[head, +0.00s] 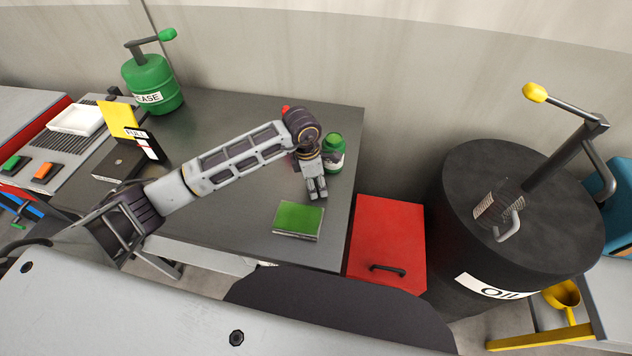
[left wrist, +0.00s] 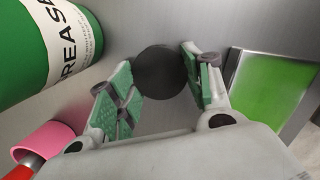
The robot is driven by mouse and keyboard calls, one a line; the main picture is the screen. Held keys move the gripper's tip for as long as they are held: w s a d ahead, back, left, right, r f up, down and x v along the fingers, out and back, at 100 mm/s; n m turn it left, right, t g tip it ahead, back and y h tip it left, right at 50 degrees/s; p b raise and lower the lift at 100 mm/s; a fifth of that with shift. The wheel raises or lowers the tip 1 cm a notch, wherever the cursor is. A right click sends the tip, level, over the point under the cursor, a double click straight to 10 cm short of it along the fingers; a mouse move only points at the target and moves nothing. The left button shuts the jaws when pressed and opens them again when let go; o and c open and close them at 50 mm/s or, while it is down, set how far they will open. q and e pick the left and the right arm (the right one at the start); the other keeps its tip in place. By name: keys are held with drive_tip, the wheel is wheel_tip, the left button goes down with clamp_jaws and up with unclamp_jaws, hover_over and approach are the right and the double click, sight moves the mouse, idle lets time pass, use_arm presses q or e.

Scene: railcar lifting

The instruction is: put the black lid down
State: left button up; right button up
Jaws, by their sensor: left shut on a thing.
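My left gripper (head: 317,194) points down over the grey metal table (head: 235,215), near its right end. In the left wrist view the gripper (left wrist: 160,82) is shut on the round black lid (left wrist: 162,73), which sits between the green-padded fingers. The table surface shows behind the lid; I cannot tell whether they touch. The lid is not clearly visible in the head view. The green grease jar (head: 335,160) stands just beyond the gripper and fills the upper left of the wrist view (left wrist: 38,45). My right gripper is not in view.
A green square item (head: 298,219) lies near the table's front right edge. A pink cup-like thing (left wrist: 47,142) with a red part is beside the jar. A red box (head: 388,240) and a black oil drum (head: 455,220) stand right of the table. The table's middle back is clear.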

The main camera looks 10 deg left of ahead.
use_arm(q)
drive_tip(key=shift+f, duration=0.1)
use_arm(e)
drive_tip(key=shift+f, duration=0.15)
use_arm(q)
drive_tip(key=o, duration=0.4)
drive_tip(key=shift+c, duration=0.2)
drive_tip(key=o, duration=0.4)
drive_tip(key=shift+o, duration=0.2)
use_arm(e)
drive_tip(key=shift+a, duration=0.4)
use_arm(q)
drive_tip(key=shift+r, duration=0.35)
wheel_tip(320, 180, up, 12)
drive_tip(key=a+b, duration=0.1)
drive_tip(key=shift+s+a+f, duration=0.25)
drive_tip(key=shift+s+a, duration=0.05)
drive_tip(key=shift+s, duration=0.05)
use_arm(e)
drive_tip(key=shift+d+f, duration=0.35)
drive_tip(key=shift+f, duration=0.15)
use_arm(q)
drive_tip(key=shift+r, duration=0.1)
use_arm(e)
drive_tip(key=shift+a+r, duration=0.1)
